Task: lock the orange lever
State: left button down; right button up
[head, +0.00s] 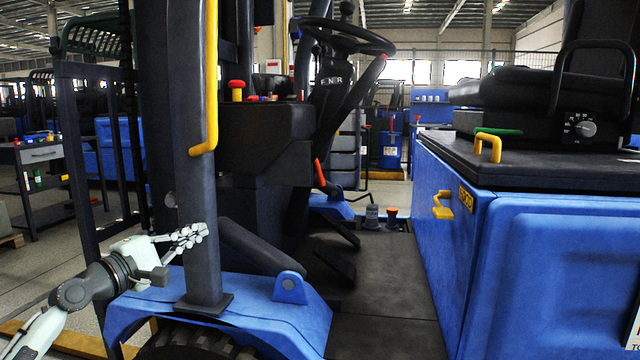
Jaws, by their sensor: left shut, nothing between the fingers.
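The orange lever (319,173) stands low beside the steering column, under the dashboard of a blue forklift. It looks near upright with a slight tilt; its lower end meets dark parts and its mount is hard to make out. My left gripper (203,230) is at the lower left, shut and empty, in front of the dark front post. It is well to the left of the lever and lower, apart from it. My right gripper is not in view.
A dark post (180,120) with a yellow grab bar (210,90) stands between my left gripper and the lever. A blue fender (240,300) lies below. The steering wheel (345,35) is above. The floor plate (390,290) is clear. A blue seat housing (560,260) fills the right.

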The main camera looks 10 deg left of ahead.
aim_at(319, 173)
jog(key=i+l, duration=0.15)
jog(key=i, duration=0.25)
jog(key=i+l, duration=0.15)
jog(key=i, duration=0.2)
jog(key=i+l, duration=0.15)
jog(key=i, duration=0.25)
